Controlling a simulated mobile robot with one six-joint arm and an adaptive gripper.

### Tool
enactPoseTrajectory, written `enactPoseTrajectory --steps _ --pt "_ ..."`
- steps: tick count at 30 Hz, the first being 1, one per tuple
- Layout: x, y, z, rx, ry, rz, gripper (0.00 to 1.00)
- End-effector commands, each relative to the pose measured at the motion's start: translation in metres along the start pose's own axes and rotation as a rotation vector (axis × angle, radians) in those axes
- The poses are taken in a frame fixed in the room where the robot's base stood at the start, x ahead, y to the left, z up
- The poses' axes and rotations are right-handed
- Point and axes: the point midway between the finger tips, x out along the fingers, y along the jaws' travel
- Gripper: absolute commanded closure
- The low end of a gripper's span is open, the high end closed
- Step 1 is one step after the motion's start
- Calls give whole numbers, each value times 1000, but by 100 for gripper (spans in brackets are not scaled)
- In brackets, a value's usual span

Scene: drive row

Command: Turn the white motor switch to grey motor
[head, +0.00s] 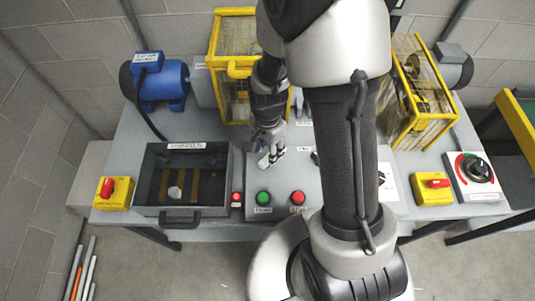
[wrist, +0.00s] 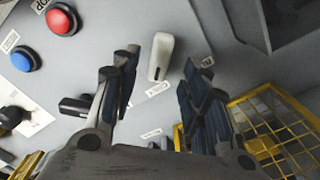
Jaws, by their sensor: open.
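The white motor switch (wrist: 160,57) is a pale elongated handle on the grey panel in the wrist view. It stands between the two fingers of my gripper (wrist: 163,70), with space visible on both sides. My gripper is open and empty. In the head view my gripper (head: 270,148) is low over the control panel (head: 265,185), and I cannot clearly separate the switch from the fingers there. The grey motor (head: 455,67) is at the back right, partly behind a yellow cage. The blue motor (head: 162,82) is at the back left.
A black switch (wrist: 75,105) is left of my gripper. Green (head: 263,198) and red (head: 298,198) buttons are at the panel's front. Yellow cages (head: 237,50) (head: 415,90) stand behind and right. An open dark box (head: 185,211) is at left. My arm hides part of the panel.

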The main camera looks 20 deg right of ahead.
Motion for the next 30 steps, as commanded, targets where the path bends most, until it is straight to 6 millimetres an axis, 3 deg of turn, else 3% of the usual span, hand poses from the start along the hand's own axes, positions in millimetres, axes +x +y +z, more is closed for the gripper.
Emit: enactPoseTrajectory --steps 6,12,30 --pt "-48 -1 -1 0 2 -5 58" --pt "-72 -1 0 1 1 -2 58" --pt "-77 0 0 1 0 1 58"
